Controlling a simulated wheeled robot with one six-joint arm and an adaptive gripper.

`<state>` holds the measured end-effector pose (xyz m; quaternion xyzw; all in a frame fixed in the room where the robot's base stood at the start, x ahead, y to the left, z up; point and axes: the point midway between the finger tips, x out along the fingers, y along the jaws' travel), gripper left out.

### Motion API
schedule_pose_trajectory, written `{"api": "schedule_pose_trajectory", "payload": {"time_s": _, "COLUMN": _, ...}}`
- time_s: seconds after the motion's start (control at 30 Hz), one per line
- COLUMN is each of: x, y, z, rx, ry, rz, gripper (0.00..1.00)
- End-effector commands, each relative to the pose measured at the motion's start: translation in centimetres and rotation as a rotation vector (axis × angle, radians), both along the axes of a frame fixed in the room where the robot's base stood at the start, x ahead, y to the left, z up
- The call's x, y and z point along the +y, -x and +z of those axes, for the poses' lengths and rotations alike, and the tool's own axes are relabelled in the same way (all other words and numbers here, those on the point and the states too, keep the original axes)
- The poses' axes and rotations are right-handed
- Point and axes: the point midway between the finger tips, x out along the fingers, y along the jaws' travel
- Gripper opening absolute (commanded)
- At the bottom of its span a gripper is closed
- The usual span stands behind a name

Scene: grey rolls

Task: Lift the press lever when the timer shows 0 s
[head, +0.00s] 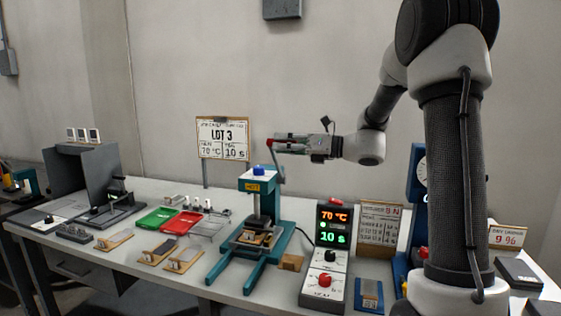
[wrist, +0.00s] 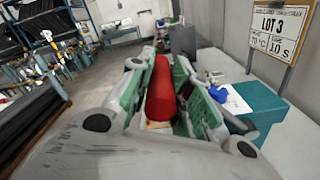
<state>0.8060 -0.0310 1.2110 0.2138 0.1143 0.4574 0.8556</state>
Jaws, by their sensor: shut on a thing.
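The teal press (head: 262,205) stands on the bench in the middle of the head view, with a blue cap and a yellow label on its head. Its lever (head: 277,165) rises at the right of the press head and ends in a red grip at the top. My gripper (head: 280,146) is shut on that red grip, which lies lengthwise between the green finger pads in the wrist view (wrist: 159,92). The timer box (head: 333,228) stands right of the press. Its display reads 70 °C in red and 10 s in green. A flat piece lies under the press head, partly hidden.
A LOT 3 sign (head: 222,138) stands behind the press, reading 70 °C and 10 s. Green (head: 155,218) and red (head: 181,222) trays and several small boards lie left of the press. A written card (head: 380,226) stands right of the timer.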

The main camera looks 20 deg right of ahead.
Motion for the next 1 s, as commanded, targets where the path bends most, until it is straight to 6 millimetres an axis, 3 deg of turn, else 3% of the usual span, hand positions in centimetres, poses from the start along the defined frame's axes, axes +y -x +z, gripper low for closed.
{"api": "schedule_pose_trajectory", "payload": {"time_s": 0.43, "x": -4.6, "y": -6.9, "z": 4.4, "rx": 0.347, "ry": -0.233, "rz": -0.001, "gripper": 0.0}}
{"api": "schedule_pose_trajectory", "payload": {"time_s": 0.7, "x": -7.4, "y": -11.0, "z": 5.2, "rx": 0.533, "ry": -0.356, "rz": -0.001, "gripper": 0.0}}
{"api": "schedule_pose_trajectory", "payload": {"time_s": 1.0, "x": -9.6, "y": -14.2, "z": 5.2, "rx": 0.52, "ry": -0.35, "rz": -0.008, "gripper": 0.0}}
